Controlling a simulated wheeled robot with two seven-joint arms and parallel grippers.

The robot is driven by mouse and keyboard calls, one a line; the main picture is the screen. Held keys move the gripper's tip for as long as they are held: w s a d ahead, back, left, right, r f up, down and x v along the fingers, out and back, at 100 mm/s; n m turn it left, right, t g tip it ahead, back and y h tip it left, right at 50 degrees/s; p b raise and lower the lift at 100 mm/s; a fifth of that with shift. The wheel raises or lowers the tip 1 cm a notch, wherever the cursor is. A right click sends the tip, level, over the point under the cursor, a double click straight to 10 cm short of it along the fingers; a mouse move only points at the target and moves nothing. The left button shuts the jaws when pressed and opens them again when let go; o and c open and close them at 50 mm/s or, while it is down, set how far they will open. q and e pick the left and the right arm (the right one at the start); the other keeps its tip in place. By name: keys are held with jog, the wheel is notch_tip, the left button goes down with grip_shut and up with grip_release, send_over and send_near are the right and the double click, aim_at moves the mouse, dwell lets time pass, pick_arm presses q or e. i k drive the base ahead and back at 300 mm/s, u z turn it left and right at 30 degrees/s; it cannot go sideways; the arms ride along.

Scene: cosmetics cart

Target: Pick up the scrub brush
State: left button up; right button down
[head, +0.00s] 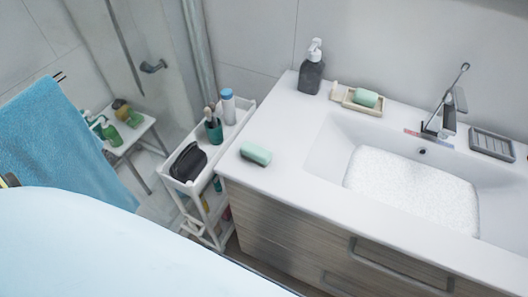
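A small block with a mint-green top and a paler lower side (256,153) lies on the white countertop, near its left edge. It may be the scrub brush, but bristles cannot be made out at this size. A similar mint-green piece (366,97) rests in a beige soap dish (349,99) behind the basin. A teal cup (214,130) with upright brush-like handles stands on the cart. Neither of my grippers can be made out. A small dark and yellow piece shows at the left edge, too cut off to identify.
The white cart (168,167) also holds a black pouch (187,161) and a blue-capped bottle (228,106). A dark soap dispenser (312,69), faucet (441,122) and grey rack (491,143) line the counter's back. A blue towel (60,140) hangs left. The counter's front left is clear.

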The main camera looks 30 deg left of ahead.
aim_at(259, 155)
jog(key=u, duration=0.35)
jog(key=k, duration=1.1)
jog(key=u, duration=1.5)
jog(key=i, duration=1.1)
jog(key=z, duration=0.75)
